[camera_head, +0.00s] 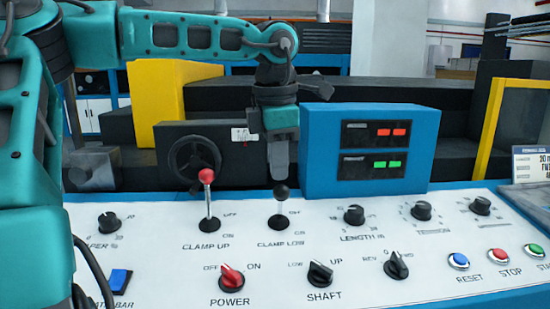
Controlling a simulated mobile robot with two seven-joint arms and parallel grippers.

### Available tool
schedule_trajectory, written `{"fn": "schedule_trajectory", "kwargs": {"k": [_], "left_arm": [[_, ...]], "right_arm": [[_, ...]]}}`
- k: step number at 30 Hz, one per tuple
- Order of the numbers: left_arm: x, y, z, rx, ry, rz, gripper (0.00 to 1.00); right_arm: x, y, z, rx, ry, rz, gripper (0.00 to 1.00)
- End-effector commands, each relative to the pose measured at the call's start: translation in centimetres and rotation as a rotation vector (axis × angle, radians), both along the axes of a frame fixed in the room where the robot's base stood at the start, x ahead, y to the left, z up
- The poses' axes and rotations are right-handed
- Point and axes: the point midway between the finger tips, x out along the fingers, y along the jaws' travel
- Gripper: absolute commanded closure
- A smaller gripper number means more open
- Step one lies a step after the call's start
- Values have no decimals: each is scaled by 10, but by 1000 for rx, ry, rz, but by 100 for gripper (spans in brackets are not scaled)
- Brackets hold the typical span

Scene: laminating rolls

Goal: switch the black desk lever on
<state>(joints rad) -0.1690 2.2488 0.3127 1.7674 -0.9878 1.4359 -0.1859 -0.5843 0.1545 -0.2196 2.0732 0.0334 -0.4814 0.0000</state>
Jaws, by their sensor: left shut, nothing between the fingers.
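The black-knobbed lever (281,192) stands on the white control panel (150,255), above the label "CLAMP LOW". Its knob is up near the "OFF" mark and its stem looks nearly upright; its exact tilt is hard to tell. My left gripper (280,176) points down just behind and above the black knob. Its fingers are shut and empty. Whether the fingertips touch the knob cannot be told. My right gripper is not in view.
A red-knobbed lever (206,177) stands to the left. A blue display box (318,155) rises close on the right behind the panel. A black handwheel (194,162) is behind left. Dials, a red power switch (232,278) and push buttons fill the panel front.

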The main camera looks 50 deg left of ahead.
Motion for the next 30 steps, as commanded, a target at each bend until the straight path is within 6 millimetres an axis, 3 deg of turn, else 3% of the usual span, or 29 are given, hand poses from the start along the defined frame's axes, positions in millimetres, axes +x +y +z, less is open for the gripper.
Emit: {"fn": "schedule_trajectory", "kwargs": {"k": [24, 30], "left_arm": [[-7, -9, -2, 0, 0, 0, 100], [-9, -8, 12, -1, -1, 0, 100]], "right_arm": [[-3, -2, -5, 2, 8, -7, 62], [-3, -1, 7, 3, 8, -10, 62]]}}
